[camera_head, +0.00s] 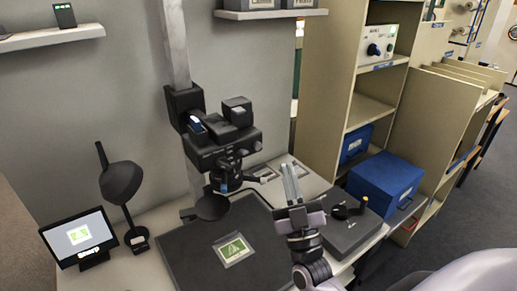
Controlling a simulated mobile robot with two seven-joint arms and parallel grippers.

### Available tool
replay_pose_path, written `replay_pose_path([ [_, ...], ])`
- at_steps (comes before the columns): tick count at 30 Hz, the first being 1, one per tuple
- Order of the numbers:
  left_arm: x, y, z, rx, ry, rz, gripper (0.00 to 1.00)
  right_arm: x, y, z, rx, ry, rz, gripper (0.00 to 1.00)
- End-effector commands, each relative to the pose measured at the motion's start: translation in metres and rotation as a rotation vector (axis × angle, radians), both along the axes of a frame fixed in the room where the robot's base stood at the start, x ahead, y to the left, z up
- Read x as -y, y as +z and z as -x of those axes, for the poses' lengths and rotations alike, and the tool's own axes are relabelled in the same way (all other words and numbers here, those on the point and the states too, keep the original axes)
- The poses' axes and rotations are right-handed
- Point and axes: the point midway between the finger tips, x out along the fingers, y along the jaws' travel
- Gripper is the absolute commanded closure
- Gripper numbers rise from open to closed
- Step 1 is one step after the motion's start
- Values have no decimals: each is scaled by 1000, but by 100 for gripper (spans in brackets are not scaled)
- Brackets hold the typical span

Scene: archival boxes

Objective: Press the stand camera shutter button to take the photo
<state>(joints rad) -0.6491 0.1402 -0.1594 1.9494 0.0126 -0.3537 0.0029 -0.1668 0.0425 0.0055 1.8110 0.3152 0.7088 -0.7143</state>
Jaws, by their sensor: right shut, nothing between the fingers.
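The black stand camera (222,140) is mounted on a pale upright column (174,45), with its lens pointing down over a dark baseboard (190,262). A green and white card (233,249) lies on the baseboard. I cannot make out the shutter button for certain. My right gripper (290,168) is shut and empty, its fingers pointing up and away. In the picture it is right of and below the camera, apart from it, and covers part of the baseboard's right edge. My left gripper is not in view.
Black lamp heads stand left (121,181) and under the camera (211,206). A grey box with a black knob (352,236) is right of my gripper.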

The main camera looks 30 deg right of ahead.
Motion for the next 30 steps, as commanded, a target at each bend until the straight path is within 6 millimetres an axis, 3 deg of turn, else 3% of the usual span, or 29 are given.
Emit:
replay_pose_path([
  [9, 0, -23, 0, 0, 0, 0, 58, -4, -2, -46, 2, 0, 0, 100],
  [15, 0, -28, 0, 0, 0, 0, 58, -5, -1, -64, 0, 0, 0, 100],
  [30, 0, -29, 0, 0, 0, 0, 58, -5, 0, -69, -1, 0, 0, 100],
])
